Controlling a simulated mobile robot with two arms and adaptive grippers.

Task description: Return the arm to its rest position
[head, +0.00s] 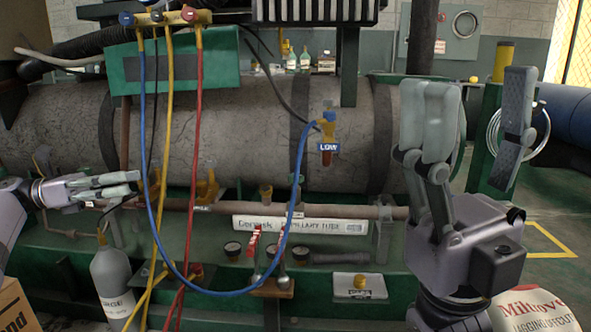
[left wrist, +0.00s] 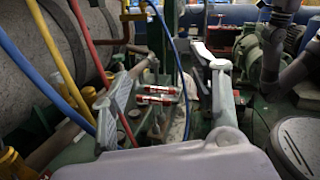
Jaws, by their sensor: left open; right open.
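My left gripper (head: 136,184) is at the left side in the head view, in front of the big grey cylinder (head: 250,135), pointing right. In the left wrist view its two fingers (left wrist: 172,75) stand wide apart with nothing held between them. My right gripper (head: 478,95) is at the right with its fingers pointing up and spread apart, empty. The blue hose (head: 148,200) hangs in a loop from the manifold (head: 165,17) to the valve marked LOW (head: 328,140). A yellow hose (head: 165,130) and a red hose (head: 198,120) hang beside it.
A grey gas bottle (head: 113,275) stands below my left gripper. A cardboard box (head: 12,308) is at the lower left corner. A white labelled tub (head: 537,312) is at the lower right. Red-handled tools (head: 254,243) stand on a small wooden block (head: 272,289).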

